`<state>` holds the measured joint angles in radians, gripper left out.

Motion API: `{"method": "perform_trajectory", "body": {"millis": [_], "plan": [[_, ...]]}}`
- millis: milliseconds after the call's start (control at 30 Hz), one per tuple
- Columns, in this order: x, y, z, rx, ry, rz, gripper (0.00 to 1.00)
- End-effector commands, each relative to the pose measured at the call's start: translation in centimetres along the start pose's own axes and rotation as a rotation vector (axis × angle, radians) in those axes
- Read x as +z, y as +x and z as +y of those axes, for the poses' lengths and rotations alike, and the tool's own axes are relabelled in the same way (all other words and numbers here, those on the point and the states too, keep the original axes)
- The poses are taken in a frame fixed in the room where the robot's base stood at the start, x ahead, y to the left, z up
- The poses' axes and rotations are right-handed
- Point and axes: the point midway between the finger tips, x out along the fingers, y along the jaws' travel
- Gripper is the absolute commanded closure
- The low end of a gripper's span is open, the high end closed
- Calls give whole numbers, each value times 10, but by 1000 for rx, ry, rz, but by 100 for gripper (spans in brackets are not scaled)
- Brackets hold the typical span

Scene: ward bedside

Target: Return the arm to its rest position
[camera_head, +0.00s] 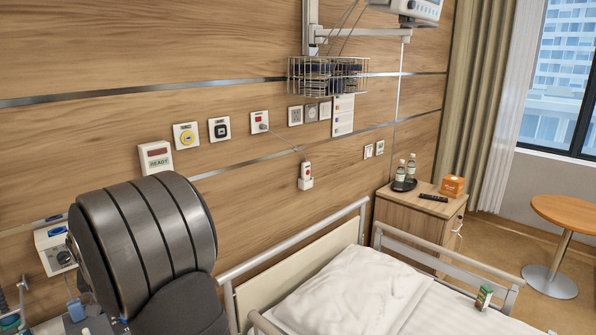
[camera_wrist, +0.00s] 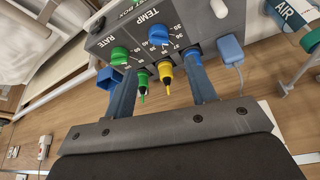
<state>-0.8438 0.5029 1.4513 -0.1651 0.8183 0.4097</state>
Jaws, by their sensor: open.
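My gripper (camera_wrist: 155,72) shows in the wrist view with its two dark fingers apart. Nothing is held between them. Past the fingertips is a grey control box (camera_wrist: 218,25) marked TEMP and RATE. It has a blue dial (camera_wrist: 160,35) and a green knob (camera_wrist: 119,56). A green-and-black plug (camera_wrist: 142,78) and a yellow-and-black plug (camera_wrist: 166,73) show in the gap between the fingers. I cannot tell whether the fingers touch the box. In the head view my dark arm fills the lower left, and the gripper is not visible there.
A wood-panelled wall (camera_head: 150,50) with sockets stands behind my arm. A bed with a railing (camera_head: 300,240) and white pillow (camera_head: 350,290) lies to the right. A bedside cabinet (camera_head: 405,218) holds bottles. A wire basket (camera_head: 328,72) hangs above.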

Motion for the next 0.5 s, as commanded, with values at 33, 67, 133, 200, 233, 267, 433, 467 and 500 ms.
{"method": "perform_trajectory", "body": {"millis": [33,67,133,200,233,267,433,467,500], "plan": [[0,-11,0,-1,0,3,49],[0,-17,0,-1,0,3,49],[0,-28,0,0,0,2,49],[0,-37,0,-1,0,2,49],[0,-40,0,0,0,1,49],[0,-43,0,0,0,0,49],[0,-53,0,0,0,-1,49],[0,-54,0,0,0,-1,49],[0,-54,0,1,0,-1,49]]}}
